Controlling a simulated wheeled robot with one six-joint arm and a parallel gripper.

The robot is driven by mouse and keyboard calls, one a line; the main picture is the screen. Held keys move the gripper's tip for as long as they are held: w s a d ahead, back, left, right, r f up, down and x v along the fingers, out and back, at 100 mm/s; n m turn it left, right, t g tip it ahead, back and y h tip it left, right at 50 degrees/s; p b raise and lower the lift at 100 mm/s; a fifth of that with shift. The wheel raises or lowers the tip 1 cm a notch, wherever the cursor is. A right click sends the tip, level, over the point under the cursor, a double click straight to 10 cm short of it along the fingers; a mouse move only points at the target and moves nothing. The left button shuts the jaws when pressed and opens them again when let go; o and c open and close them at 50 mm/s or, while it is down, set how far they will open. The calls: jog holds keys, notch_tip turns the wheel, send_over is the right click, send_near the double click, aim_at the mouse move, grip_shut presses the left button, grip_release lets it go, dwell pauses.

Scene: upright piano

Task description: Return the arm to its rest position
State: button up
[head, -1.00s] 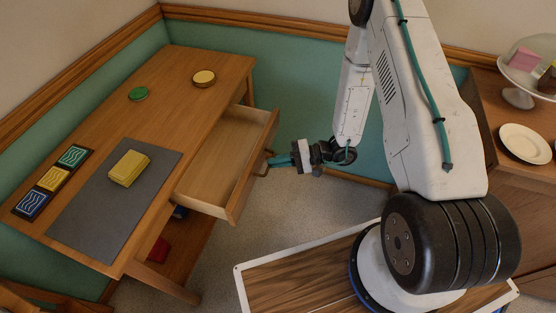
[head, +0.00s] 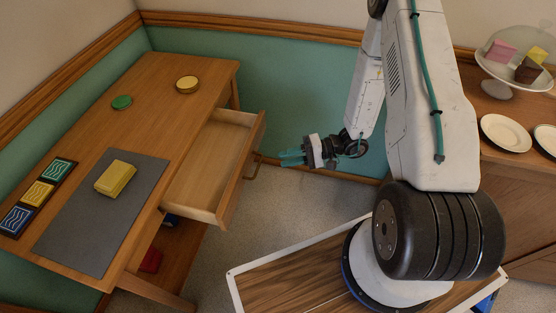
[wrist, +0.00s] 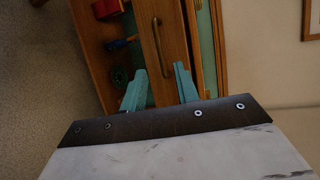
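My gripper (head: 291,157) hangs in the air to the right of the desk's open drawer (head: 215,165). Its teal fingers point left toward the drawer front. In the wrist view my gripper (wrist: 160,68) shows its two teal fingers spread apart with nothing held between them. The drawer handle (head: 251,168) is free of the fingers, with a gap between. The handle also shows in the wrist view (wrist: 158,45), ahead of the fingertips. My arm is bent, with its forearm hanging down.
The desk (head: 190,120) holds a grey mat (head: 75,240) with a yellow block (head: 116,178), patterned tiles (head: 38,194), a green disc (head: 122,102) and a yellow round tin (head: 187,85). A cabinet with plates (head: 506,133) and a cake stand (head: 497,88) stands at right. Open floor lies below the gripper.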

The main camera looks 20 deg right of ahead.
jog(key=shift+d, duration=0.15)
dwell(0.4)
jog(key=s+r+n+h, duration=0.1)
jog(key=s+r+h, duration=0.4)
jog(key=r, duration=0.8)
jog(key=s+d+r+n+g+h, duration=0.1)
jog(key=s+r+h, duration=0.4)
jog(key=s+r, duration=0.4)
jog(key=s+d+r+n+g+h, duration=0.1)
jog(key=s+r+h, duration=0.4)
jog(key=r, duration=1.2)
jog(key=shift+s+d, duration=0.25)
jog(key=shift+s, duration=0.9)
